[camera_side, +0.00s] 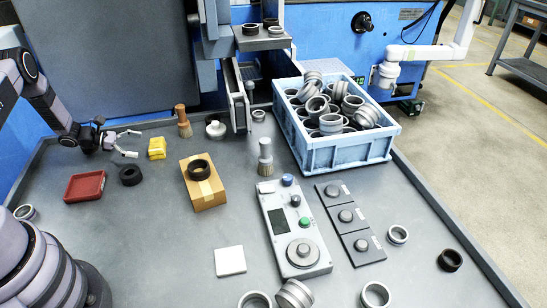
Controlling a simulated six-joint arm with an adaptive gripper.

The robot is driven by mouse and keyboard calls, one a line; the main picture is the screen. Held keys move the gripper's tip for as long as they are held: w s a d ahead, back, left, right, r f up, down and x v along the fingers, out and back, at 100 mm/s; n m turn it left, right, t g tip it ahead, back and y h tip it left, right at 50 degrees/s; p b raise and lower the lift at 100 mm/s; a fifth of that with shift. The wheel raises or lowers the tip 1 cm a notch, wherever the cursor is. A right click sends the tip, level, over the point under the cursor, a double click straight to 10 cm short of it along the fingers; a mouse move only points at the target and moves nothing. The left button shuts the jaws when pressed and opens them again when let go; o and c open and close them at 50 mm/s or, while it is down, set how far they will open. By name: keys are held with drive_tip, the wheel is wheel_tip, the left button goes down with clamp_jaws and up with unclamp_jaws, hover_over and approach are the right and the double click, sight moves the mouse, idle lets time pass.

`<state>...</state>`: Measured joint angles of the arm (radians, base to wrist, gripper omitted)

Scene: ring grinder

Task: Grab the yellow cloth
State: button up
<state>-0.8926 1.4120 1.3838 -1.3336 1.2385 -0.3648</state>
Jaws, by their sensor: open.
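The yellow cloth (157,148) is a small folded yellow stack lying on the grey table at the left, close to the table's back edge. My gripper (138,144) comes in from the left and is open. Its two fingers point right toward the cloth, with a small gap between the fingertips and the cloth's left side. Nothing is held between the fingers. The exact height of the fingers above the table is hard to tell from this view.
A brush (183,122) stands behind the cloth. A black ring (131,176) and a red tray (74,197) lie in front of my gripper. A blue crate (345,153) holds several rings.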

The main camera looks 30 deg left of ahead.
sight(148, 146)
drive_tip(key=x, duration=0.4)
drive_tip(key=shift+w+d+f, duration=0.1)
drive_tip(key=shift+f, duration=0.1)
drive_tip(key=c, duration=0.8)
drive_tip(key=shift+r, duration=0.1)
